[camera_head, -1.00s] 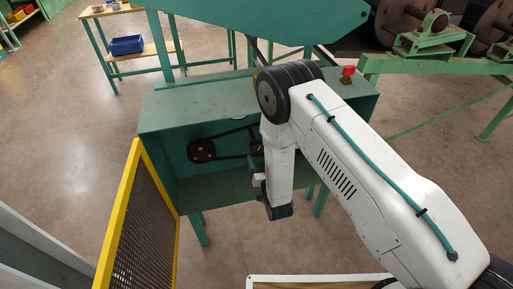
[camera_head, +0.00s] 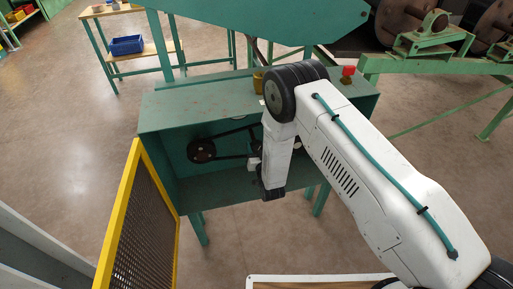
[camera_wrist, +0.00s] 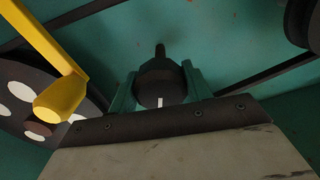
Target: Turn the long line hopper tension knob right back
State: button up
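The tension knob (camera_wrist: 160,82) is dark, with a white mark on its near face and a dark stem beyond it. It shows in the wrist view in front of the green back wall of the drive box. I see no clear grip, and whether the fingertips touch the knob is hard to tell. In the head view my gripper (camera_head: 254,163) is inside the open-fronted green box (camera_head: 200,110), and my arm hides the knob.
A black pulley (camera_head: 201,150) and belt run along the back of the box; a pulley with white spots (camera_wrist: 22,105) is at left in the wrist view. A yellow bar (camera_wrist: 62,85) crosses near it. A yellow-framed mesh guard (camera_head: 135,215) stands left. A red button (camera_head: 347,71) sits on top.

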jog(key=shift+n, duration=1.6)
jog(key=o, duration=1)
jog(key=v, duration=0.8)
jog(key=shift+w, duration=0.1)
